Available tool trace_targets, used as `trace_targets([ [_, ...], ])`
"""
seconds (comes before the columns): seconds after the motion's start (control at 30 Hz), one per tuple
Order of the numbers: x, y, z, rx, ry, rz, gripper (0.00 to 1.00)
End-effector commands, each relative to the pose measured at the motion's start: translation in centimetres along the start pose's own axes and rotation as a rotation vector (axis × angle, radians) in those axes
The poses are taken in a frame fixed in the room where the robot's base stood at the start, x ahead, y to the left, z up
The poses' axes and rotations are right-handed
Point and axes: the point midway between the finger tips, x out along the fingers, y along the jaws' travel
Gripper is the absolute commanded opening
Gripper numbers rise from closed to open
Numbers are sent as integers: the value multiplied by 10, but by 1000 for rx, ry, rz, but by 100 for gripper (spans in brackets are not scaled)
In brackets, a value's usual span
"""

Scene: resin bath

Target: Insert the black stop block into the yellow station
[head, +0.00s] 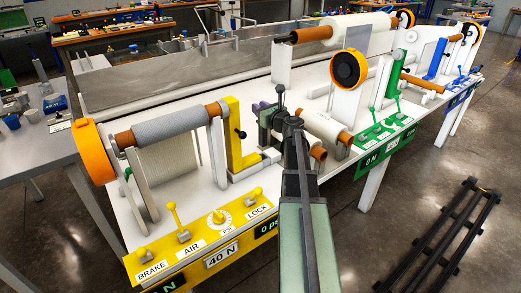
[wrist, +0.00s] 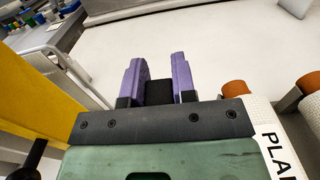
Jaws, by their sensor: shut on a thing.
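My gripper (wrist: 158,80) has two purple fingers, shut on the black stop block (wrist: 160,93), which shows between them in the wrist view. In the head view my gripper (head: 264,108) is above the white bench, just right of the yellow upright (head: 233,140) of the yellow station; my arm hides the block there. The yellow station has a yellow front panel (head: 205,248) with levers and a dial, a grey roll (head: 180,128) and an orange wheel (head: 92,152). In the wrist view a yellow plate (wrist: 40,95) stands close at the left, apart from my fingers.
White rolls with brown cores (head: 325,128) lie right of my gripper, close to my arm. The green station (head: 388,140) and blue station (head: 460,88) stand farther right. A long metal bath (head: 180,70) runs behind. Bare white bench top (wrist: 225,50) lies beyond my fingers.

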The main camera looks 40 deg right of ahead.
Motion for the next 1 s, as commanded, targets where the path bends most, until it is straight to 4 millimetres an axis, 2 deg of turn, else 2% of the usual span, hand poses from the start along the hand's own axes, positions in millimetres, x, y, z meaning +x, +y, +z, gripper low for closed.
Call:
trace_targets([
  [0.03, 0, 0, -34, 0, 0, 0, 0],
  [0.1, 0, 0, -48, 0, 0, 0, 0],
  [0.33, 0, 0, -52, 0, 0, 0, 0],
  [0.53, 0, 0, -93, 0, 0, 0, 0],
  [0.77, 0, 0, -89, 0, 0, 0, 0],
  [0.93, 0, 0, -94, 0, 0, 0, 0],
  [0.97, 0, 0, -94, 0, 0, 0, 27],
  [1.0, 0, 0, -93, 0, 0, 0, 33],
])
